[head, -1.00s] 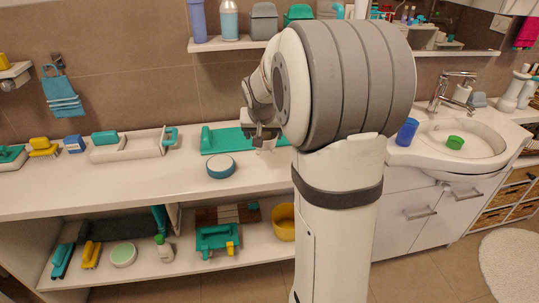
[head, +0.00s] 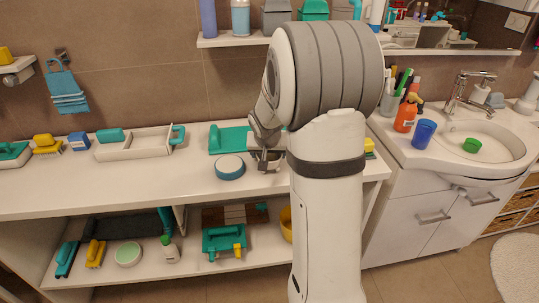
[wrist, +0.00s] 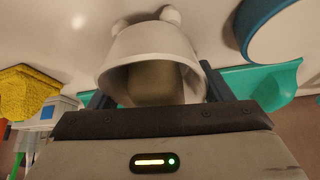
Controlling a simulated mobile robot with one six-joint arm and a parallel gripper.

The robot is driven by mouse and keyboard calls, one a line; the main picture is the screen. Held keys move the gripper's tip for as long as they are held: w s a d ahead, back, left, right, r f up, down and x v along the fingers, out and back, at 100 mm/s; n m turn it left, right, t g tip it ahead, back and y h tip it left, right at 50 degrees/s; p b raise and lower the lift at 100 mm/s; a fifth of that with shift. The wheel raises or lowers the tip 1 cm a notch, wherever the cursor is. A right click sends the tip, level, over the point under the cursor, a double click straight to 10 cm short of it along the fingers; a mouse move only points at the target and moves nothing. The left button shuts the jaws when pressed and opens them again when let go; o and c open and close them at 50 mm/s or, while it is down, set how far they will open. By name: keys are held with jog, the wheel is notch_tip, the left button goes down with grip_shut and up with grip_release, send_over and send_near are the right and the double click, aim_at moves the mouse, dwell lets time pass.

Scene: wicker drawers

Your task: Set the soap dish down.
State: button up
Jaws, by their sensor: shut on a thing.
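The soap dish (wrist: 135,42) is a white bowl-like piece with two small rounded knobs, seen close up in the wrist view. A dull olive-brown shape shows inside it. My gripper (head: 266,157) is shut on the dish, with dark fingers on either side of it in the wrist view. In the head view my gripper is low over the white counter (head: 195,195), just right of a round teal-and-white container. The dish is mostly hidden there by the gripper. I cannot tell whether it touches the counter.
The round container (head: 230,168) sits close left of my gripper, with a teal tray (head: 225,140) behind. A white caddy (head: 150,148) stands farther left. A yellow sponge-like piece (wrist: 25,92) shows in the wrist view. The counter's front strip is clear.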

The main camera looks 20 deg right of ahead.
jog(key=shift+f, duration=0.15)
jog(key=shift+f, duration=0.15)
jog(key=o, duration=1.1)
jog(key=shift+s+r, duration=0.1)
jog(key=shift+r, duration=0.2)
jog(key=v, duration=1.1)
jog(key=shift+r+p, duration=0.1)
jog(key=shift+p, duration=0.2)
jog(key=s+a+n+g+y, duration=0.1)
jog(key=s+a+n, duration=0.1)
jog(key=s+a, duration=0.2)
jog(key=s+a+f+n+g+y, duration=0.1)
jog(key=s+a, duration=0.3)
jog(key=s, duration=0.6)
jog(key=s+a+n+g, duration=0.1)
jog(key=s+a, duration=0.3)
jog(key=s, duration=0.4)
jog(key=shift+a+f+n+y, duration=0.35)
jog(key=shift+n+y, duration=0.05)
jog(key=shift+n, duration=0.4)
